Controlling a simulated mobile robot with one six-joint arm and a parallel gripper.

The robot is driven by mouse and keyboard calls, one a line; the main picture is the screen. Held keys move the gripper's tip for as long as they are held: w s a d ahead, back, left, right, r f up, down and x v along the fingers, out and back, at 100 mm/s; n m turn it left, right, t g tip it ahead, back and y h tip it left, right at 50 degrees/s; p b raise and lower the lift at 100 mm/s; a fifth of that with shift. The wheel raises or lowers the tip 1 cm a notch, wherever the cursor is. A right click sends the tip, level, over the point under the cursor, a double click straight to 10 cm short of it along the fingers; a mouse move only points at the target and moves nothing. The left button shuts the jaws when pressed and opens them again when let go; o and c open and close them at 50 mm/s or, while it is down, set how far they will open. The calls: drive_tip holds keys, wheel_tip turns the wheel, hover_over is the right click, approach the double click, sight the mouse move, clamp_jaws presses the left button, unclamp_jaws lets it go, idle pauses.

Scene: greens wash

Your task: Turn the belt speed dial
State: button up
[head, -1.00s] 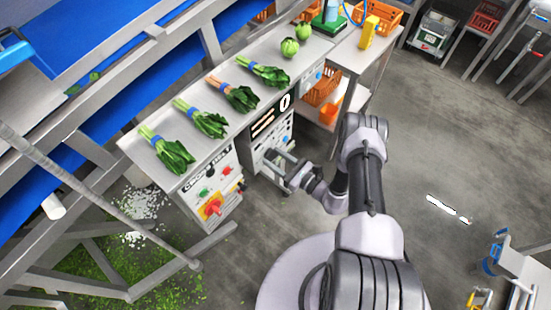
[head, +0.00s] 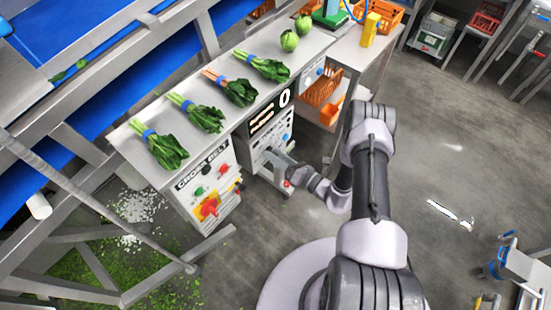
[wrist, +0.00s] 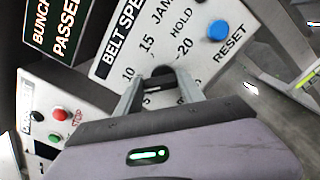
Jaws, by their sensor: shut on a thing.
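The belt speed panel (wrist: 185,35) is a white plate with black print, a scale from 5 to 20 and a blue reset button (wrist: 218,30). In the wrist view my gripper (wrist: 158,82) is shut on the dark belt speed dial (wrist: 157,72) at the middle of the scale. The fingers hide part of the dial and some print, so I cannot read its pointer. In the head view my gripper (head: 273,157) reaches the panel's front below the table edge, and the dial is hidden there. The display above the panel (head: 284,98) reads 0.
The cross belt control box (head: 205,180) with a red and yellow switch (head: 209,207) stands to the left. Several bunches of greens (head: 160,147) lie on the steel table above. Orange crates (head: 322,88) are to the right. The floor on the right is mostly open.

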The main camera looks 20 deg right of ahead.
drive_tip(key=shift+m+b, duration=0.5)
drive_tip(key=shift+m, duration=1)
drive_tip(key=o, duration=1.4)
drive_tip(key=shift+c, duration=0.2)
drive_tip(key=p+v, duration=0.2)
drive_tip(key=v, duration=1.5)
drive_tip(key=shift+s+d, duration=0.15)
